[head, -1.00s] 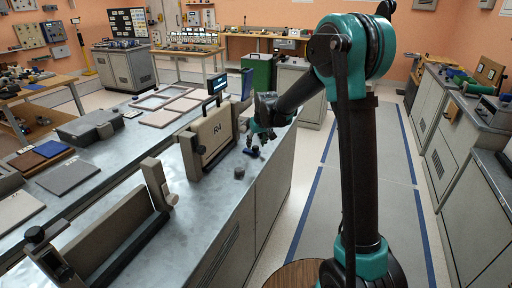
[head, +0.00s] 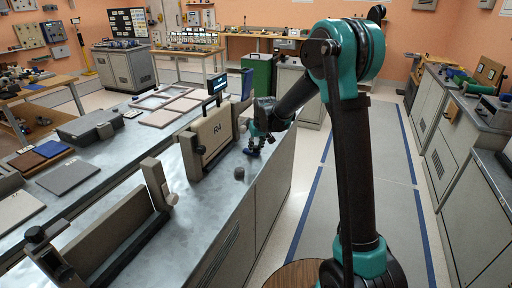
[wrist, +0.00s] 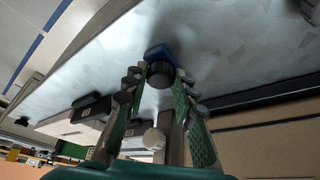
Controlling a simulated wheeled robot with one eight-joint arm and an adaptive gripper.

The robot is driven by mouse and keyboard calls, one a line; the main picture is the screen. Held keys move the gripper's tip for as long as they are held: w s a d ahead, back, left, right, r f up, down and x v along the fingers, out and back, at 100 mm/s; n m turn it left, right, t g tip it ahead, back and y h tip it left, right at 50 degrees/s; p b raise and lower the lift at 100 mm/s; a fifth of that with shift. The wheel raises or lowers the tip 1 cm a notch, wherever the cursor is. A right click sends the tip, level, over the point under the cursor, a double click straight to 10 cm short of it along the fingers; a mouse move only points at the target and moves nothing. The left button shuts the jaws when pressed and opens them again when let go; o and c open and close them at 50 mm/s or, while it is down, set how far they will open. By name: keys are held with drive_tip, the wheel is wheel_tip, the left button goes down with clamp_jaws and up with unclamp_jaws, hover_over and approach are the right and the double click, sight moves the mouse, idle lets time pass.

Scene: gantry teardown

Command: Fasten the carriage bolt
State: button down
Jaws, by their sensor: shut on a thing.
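My gripper (wrist: 160,76) points down at the bench top, and its fingers are closed around a dark round knob (wrist: 160,74) with a blue base (wrist: 158,53). In the head view, my gripper (head: 254,150) is low over the bench's right edge, beside the upright beige plate marked R4 (head: 215,133). The knob there is mostly hidden by the fingers. A pale round knob (wrist: 154,139) shows beyond the fingers in the wrist view. I cannot tell which piece is the carriage bolt.
A small dark cylinder (head: 239,173) stands on the bench in front of my gripper. A second upright frame (head: 125,225) is at the near left. The floor aisle to the right is clear.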

sight(246, 149)
drive_tip(key=shift+a, duration=0.1)
drive_tip(key=shift+w+a, duration=0.25)
drive_tip(key=shift+a, duration=0.4)
drive_tip(key=shift+w+a, duration=0.25)
drive_tip(key=shift+a, duration=0.45)
drive_tip(key=shift+w+a, duration=0.25)
drive_tip(key=shift+a, duration=0.4)
drive_tip(key=c, duration=1.2)
unclamp_jaws()
drive_tip(key=shift+a, duration=0.1)
drive_tip(key=shift+r, duration=0.1)
drive_tip(key=v, duration=1.2)
